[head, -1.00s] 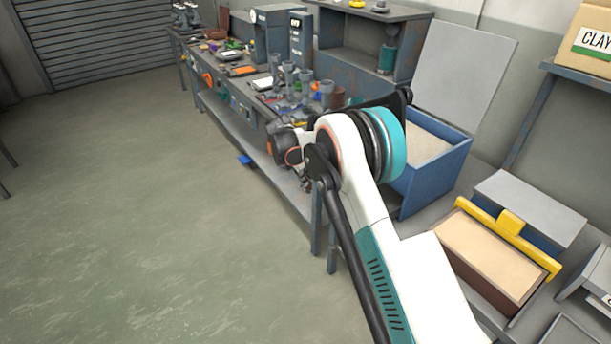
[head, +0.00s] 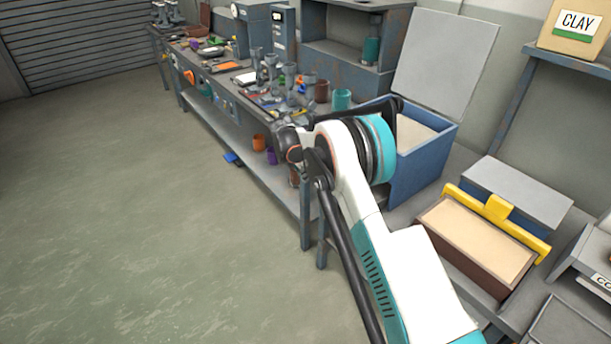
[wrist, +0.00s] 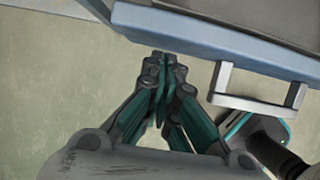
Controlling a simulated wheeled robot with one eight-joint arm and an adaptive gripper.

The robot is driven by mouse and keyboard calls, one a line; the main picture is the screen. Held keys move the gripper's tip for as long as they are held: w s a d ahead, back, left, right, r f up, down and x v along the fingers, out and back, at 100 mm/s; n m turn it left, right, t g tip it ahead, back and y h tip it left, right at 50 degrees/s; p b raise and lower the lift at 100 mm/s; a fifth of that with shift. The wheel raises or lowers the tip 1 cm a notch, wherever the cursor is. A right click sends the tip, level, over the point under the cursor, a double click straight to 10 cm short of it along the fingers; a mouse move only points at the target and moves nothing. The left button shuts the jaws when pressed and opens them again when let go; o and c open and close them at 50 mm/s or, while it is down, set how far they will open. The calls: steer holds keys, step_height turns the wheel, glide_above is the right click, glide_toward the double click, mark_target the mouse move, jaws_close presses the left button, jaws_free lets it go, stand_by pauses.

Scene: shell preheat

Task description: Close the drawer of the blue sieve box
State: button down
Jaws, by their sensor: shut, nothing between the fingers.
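The blue sieve box is most likely the open-lidded blue box (head: 425,170) right of my arm in the head view, with pale sand inside and its grey lid (head: 445,60) raised. In the wrist view a blue edge (wrist: 220,45) crosses the top, and a pale grey bar handle (wrist: 255,104) sticks out below it. My gripper (wrist: 163,66) is shut and empty, just below the blue edge and left of the handle, apart from the handle. Contact with the blue edge cannot be told. My arm hides the gripper and the box's left part in the head view; how far the drawer stands out is unclear.
A brown sand-filled box (head: 470,278) with a yellow T-shaped piece (head: 497,208) stands at the right, beside a grey-lidded box (head: 515,188). A cluttered workbench (head: 215,70) runs away behind my arm. The floor at the left is open.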

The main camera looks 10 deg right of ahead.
steer(key=w+d, duration=0.3)
steer(key=d, duration=0.3)
steer(key=shift+w, duration=0.3)
